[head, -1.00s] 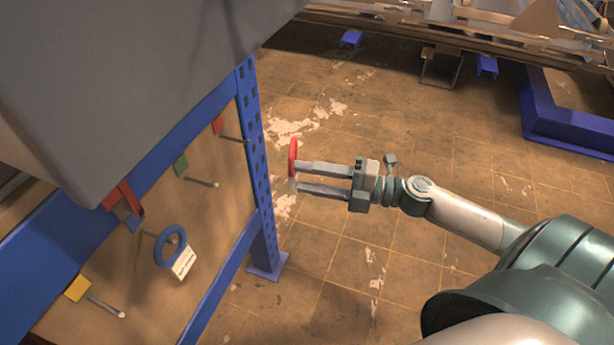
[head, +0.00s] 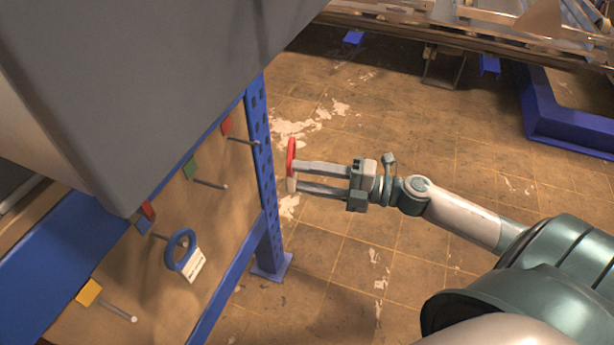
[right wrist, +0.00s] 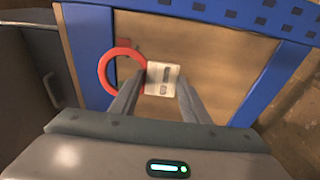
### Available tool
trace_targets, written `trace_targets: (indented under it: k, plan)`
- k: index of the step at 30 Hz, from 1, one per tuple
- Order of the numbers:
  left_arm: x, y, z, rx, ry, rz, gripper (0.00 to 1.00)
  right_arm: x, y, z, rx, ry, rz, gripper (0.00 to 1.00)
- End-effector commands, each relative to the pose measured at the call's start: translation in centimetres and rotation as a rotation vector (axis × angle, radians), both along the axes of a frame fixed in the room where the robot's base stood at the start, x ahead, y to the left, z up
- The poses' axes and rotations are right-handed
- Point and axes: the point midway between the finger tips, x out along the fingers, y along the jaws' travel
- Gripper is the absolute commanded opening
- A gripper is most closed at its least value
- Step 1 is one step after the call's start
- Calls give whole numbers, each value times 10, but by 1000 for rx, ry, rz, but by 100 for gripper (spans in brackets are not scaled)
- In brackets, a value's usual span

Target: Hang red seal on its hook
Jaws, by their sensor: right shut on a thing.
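The red seal (head: 291,157) is a red ring with a pale tag, held at the tips of my right gripper (head: 294,178). In the right wrist view the red seal (right wrist: 104,72) lies to the left of the fingers, and its tag (right wrist: 162,78) is between the fingertips. My right gripper is shut on it, out in the air to the right of the board's blue post. A hook (head: 242,141) with a red marker (head: 227,126) sticks out of the board near that post, left of the seal and apart from it. My left gripper is not in view.
The wooden board (head: 225,200) also bears a green-marked hook (head: 210,184), a yellow-marked hook (head: 118,312) and a blue ring with a tag (head: 181,250) on a hook. A large grey box (head: 150,80) overhangs the board. The blue post (head: 263,170) edges it.

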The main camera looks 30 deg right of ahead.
Motion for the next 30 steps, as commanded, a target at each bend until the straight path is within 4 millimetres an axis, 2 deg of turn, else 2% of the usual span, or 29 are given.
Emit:
trace_targets:
  k: [15,30]
  plan:
    - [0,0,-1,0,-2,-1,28,18,14,-1,1,-1,1,20]
    - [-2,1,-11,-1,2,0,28,37,29,-3,0,-1,0,20]
